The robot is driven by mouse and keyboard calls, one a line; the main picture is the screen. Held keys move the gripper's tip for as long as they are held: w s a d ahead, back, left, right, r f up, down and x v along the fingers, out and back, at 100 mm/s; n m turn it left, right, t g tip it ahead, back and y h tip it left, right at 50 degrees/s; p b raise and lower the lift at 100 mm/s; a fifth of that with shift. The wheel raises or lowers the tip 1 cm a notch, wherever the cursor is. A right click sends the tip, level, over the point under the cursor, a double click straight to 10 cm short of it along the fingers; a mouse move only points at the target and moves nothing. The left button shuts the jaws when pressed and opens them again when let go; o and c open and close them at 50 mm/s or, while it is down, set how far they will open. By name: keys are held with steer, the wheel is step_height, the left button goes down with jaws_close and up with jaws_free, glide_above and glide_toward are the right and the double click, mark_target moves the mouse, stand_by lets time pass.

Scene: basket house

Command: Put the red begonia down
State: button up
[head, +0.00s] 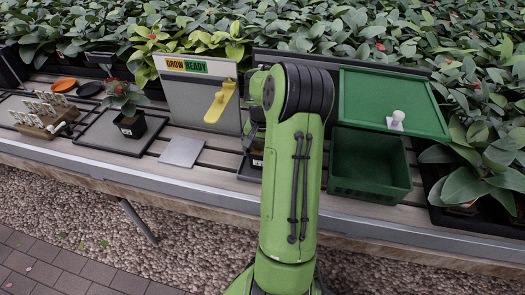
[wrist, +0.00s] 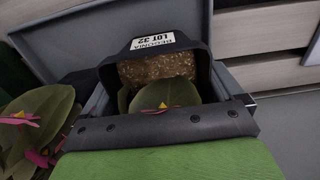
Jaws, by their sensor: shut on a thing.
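In the wrist view my gripper (wrist: 160,80) is shut on a black pot (wrist: 150,48). The pot carries a white label reading BEGONIA LOT 32 and shows brown soil. A green leaf and a small pinkish-red flower with a yellow centre (wrist: 163,106) lie in front of the soil. More leaves and flowers show at the left edge. A grey tray surface lies behind the pot; I cannot tell whether the pot touches it. In the head view my arm hides most of the gripper and pot; a dark bit of pot (head: 257,160) shows beside it.
Another red-flowered plant in a black pot (head: 130,126) stands on a black-framed area at left. A grey plate (head: 181,152) lies on the bench. A GROW/READY board (head: 185,110) with a yellow lever, a dark green bin (head: 370,185) and its green lid (head: 375,100) stand nearby.

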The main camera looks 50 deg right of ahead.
mark_target(262, 150)
steer(key=o, duration=0.9)
steer(key=shift+c, duration=0.2)
step_height(262, 150, up, 12)
steer(key=p, duration=0.5)
steer(key=w+a+r+n+h, duration=0.1)
steer(key=w+a+r+n, duration=0.15)
steer(key=a+r, duration=0.35)
steer(key=s+a+r+n+t+h, duration=0.15)
steer(key=a+r+n, duration=0.25)
steer(key=a, duration=0.8)
steer(key=s+a+f+n+t+y, duration=0.1)
steer(key=s+a+n+t+y, duration=0.1)
steer(key=s+a+n+t, duration=0.2)
steer(key=s+a+n, duration=0.3)
steer(key=s+a, duration=0.5)
steer(key=a, duration=0.2)
steer(key=shift+s+a, duration=0.15)
steer(key=shift+s, duration=0.05)
steer(key=shift+y, duration=0.25)
